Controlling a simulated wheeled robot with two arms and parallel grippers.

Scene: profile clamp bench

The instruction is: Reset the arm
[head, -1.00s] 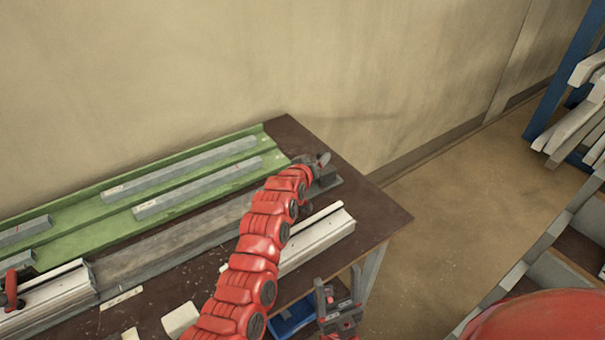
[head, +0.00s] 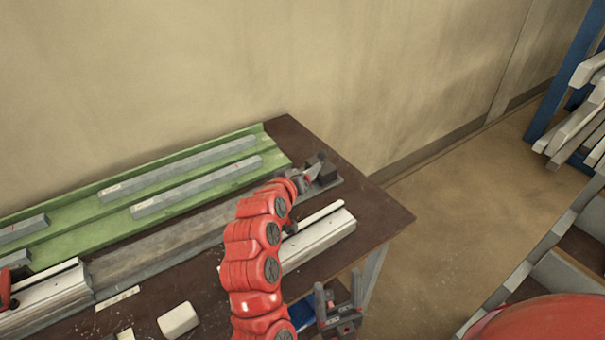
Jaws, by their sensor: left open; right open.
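My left arm is red and rises from the bottom middle over the bench (head: 385,222). My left gripper (head: 309,176) is at its far end, over the bench's right part, close to a dark block (head: 324,166) at the end of a long grey rail (head: 165,245). It is open, small and partly hidden by the arm; I see nothing held in it. My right gripper (head: 338,291) is low in the picture at the bench's front edge, fingers up, open and empty.
A green tray (head: 75,207) with several grey bars (head: 195,187) lies along the back. A light profile (head: 315,238) lies in front of the rail, partly behind my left arm. A white block (head: 178,320) is at the front. A blue rack (head: 557,85) stands far right; floor between is clear.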

